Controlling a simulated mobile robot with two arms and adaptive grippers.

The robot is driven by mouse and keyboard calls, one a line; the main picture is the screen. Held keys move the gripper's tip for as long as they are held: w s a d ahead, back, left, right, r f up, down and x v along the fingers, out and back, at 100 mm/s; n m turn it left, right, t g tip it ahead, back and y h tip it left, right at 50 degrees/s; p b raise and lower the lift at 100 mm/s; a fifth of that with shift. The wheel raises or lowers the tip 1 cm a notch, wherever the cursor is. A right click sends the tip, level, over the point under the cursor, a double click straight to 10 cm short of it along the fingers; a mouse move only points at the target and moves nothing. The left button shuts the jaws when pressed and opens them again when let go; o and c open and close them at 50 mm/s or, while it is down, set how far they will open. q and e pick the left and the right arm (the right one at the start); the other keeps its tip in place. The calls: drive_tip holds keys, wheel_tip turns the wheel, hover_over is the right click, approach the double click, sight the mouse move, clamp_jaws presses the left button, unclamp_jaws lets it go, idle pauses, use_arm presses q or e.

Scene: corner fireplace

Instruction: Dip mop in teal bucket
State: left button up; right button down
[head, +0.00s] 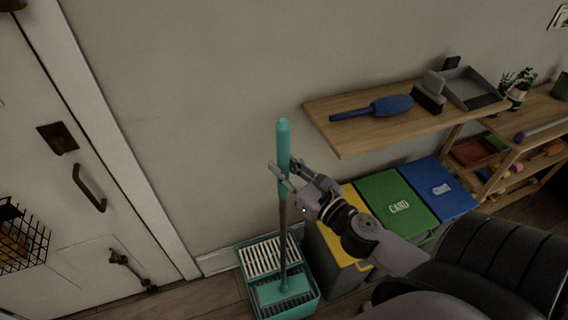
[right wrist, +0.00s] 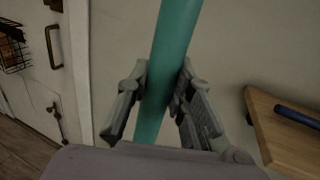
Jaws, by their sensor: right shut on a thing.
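The mop has a teal grip (head: 283,140), a grey pole and a teal head (head: 284,289). My right gripper (head: 283,175) is shut on the teal grip, which also shows between the fingers in the right wrist view (right wrist: 170,60). The mop stands close to upright, with its head low over or in the front part of the teal bucket (head: 312,300). I cannot tell whether the head touches the bucket's bottom. A light slatted wringer (head: 271,256) covers the bucket's rear part. My left gripper is not in view.
Yellow, green (head: 396,205) and blue (head: 438,188) lidded bins stand right of the bucket. A wooden shelf (head: 350,140) holds a blue brush (head: 372,108) and a dustpan (head: 468,88). A white door (head: 75,180) is at the left.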

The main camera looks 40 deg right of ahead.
sight(287, 150)
drive_tip(key=shift+f+b, duration=1.6)
drive_tip(key=shift+f, duration=0.65)
drive_tip(key=shift+f+b, duration=0.45)
drive_tip(key=shift+f, duration=0.25)
wheel_tip(287, 150, up, 12)
drive_tip(key=p, duration=1.3)
drive_tip(key=shift+r, duration=0.1)
idle(0.5)
